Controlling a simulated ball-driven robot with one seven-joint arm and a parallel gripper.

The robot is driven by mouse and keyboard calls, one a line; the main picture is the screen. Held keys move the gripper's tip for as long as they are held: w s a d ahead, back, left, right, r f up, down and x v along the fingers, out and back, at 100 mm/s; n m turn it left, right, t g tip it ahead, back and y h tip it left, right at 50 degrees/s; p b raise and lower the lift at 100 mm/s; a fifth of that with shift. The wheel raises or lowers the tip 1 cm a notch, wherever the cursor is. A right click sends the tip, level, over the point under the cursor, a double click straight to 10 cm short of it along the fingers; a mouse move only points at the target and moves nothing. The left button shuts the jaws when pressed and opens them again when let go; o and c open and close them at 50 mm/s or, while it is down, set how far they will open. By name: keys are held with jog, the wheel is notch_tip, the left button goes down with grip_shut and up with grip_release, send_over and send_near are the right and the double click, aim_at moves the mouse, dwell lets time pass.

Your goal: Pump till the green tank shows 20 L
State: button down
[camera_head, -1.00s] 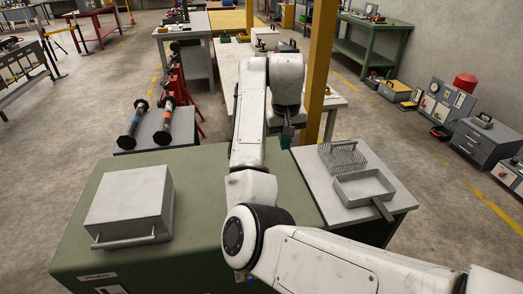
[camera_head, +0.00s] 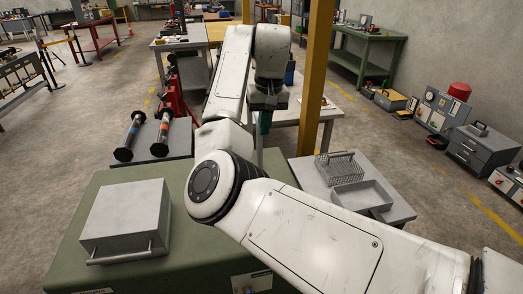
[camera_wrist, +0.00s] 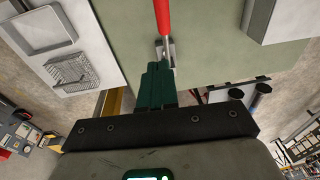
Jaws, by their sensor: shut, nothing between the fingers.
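My gripper (camera_head: 263,122) hangs past the far edge of the green cabinet in the head view, with its teal fingers low and partly hidden by my arm. In the wrist view my gripper (camera_wrist: 158,70) is shut and empty. Its fingertips are close to a red bar (camera_wrist: 163,15) set in a small metal bracket (camera_wrist: 166,48) on a pale green surface; I cannot tell whether they touch. The red bar looks like a lever. The green cabinet (camera_head: 65,240) fills the lower left of the head view. I see no readable litre gauge, and I cannot tell which thing is the tank.
A grey box with a handle (camera_head: 125,215) sits on the cabinet. Right of it, a pale table (camera_head: 392,205) holds a wire basket (camera_head: 340,168) and a shallow tray (camera_head: 362,195). Two flanged spools (camera_head: 162,135) lie behind. A yellow post (camera_head: 317,75) stands near my arm.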

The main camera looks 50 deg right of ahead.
jog(key=f, duration=0.4)
jog(key=a+f+p, duration=0.1)
jog(key=f, duration=0.3)
jog(key=f+p, duration=0.1)
jog(key=f, duration=0.3)
jog(key=shift+w+a, duration=0.15)
jog(key=shift+a, duration=0.05)
jog(key=shift+a+f, duration=0.15)
jog(key=shift+f, duration=0.35)
